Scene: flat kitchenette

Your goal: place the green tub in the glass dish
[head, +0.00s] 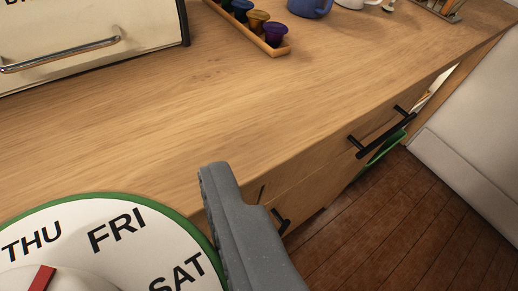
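The green tub (125,228) is large and close at the bottom left, cut off by the frame. Its round white top has a green rim, the words THU, FRI and SAT, and a red pointer on a pale knob. One grey finger of my gripper (240,230) lies against the tub's right side. The other finger is hidden or out of frame, but the gripper appears shut on the tub, in front of the wooden counter. The glass dish is not in view.
The wooden counter (150,130) has a wide clear middle. A cream box with a metal handle (70,50) stands at the upper left. A wooden rack of coloured pods (262,38) and a blue mug (310,7) are at the back. Black-handled drawers (345,160) face the floor at right.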

